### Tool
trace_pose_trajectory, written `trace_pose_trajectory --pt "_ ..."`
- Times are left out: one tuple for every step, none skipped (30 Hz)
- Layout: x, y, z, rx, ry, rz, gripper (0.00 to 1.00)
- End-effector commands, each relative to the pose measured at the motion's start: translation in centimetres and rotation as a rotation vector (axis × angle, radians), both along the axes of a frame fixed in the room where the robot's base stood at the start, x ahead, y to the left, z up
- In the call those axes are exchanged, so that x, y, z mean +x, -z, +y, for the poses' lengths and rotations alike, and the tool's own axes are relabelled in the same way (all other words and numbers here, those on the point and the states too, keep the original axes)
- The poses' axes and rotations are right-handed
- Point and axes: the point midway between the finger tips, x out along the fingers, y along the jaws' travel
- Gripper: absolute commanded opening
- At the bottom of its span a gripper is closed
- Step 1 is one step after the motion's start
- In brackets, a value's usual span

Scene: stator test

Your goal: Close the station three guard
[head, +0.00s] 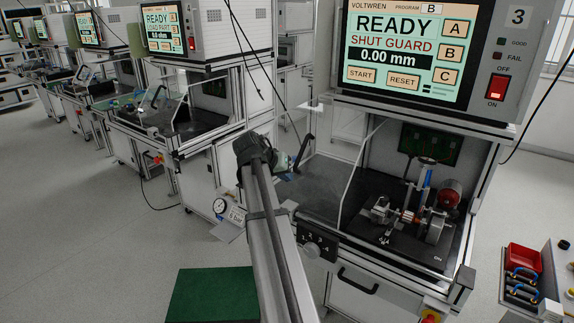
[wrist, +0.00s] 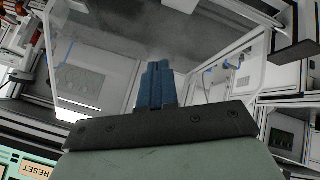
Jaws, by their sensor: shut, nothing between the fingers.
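Station three (head: 517,16) stands at the right in the head view, and its screen (head: 404,45) reads "READY", "SHUT GUARD" and "0.00 mm". Its clear guard is open: a pale-edged pane (head: 361,165) stands at the left of the work opening, and the fixture inside is exposed. A black handle (head: 303,153) shows left of the opening. My gripper (head: 287,175) is beside this handle, apart or touching I cannot tell. In the wrist view its blue fingers (wrist: 158,85) are shut and empty, with clear panel edges on both sides.
The fixture (head: 408,215) with a clamped part sits on the black station bed. A red bin (head: 522,260) and tools lie on a bench at lower right. A neighbouring station (head: 165,120) stands to the left. A green mat (head: 212,295) lies below my arm.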

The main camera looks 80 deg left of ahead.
Motion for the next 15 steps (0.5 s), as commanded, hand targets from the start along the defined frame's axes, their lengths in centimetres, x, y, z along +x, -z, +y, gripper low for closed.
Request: trace_pose_trajectory --pt "-0.5 0.5 0.7 -0.016 0.013 0.018 0.0" --pt "-0.8 0.8 0.9 -0.028 0.022 0.028 0.0" --pt "-1.3 1.2 1.3 -0.043 0.037 0.045 0.0" --pt "-1.7 1.5 1.6 -0.057 0.05 0.059 0.0" --pt "-2.0 1.8 1.9 -0.069 0.062 0.071 0.0" --pt "-2.6 2.2 2.2 -0.09 0.08 0.088 0.0" --pt "-3.1 2.6 2.5 -0.105 0.094 0.102 0.0" --pt "-3.5 2.9 2.7 -0.121 0.107 0.114 0.0" --pt "-4.1 3.4 3.0 -0.142 0.124 0.13 0.0" --pt "-4.6 3.7 3.2 -0.157 0.138 0.142 0.0" --pt "-5.0 4.0 3.4 -0.17 0.149 0.151 0.0" --pt "-5.4 4.3 3.6 -0.188 0.163 0.164 0.0" --pt "-5.8 4.5 3.7 -0.2 0.174 0.173 0.0" --pt "-6.1 4.7 3.8 -0.211 0.183 0.18 0.0" --pt "-6.5 5.0 3.9 -0.226 0.196 0.189 0.0"
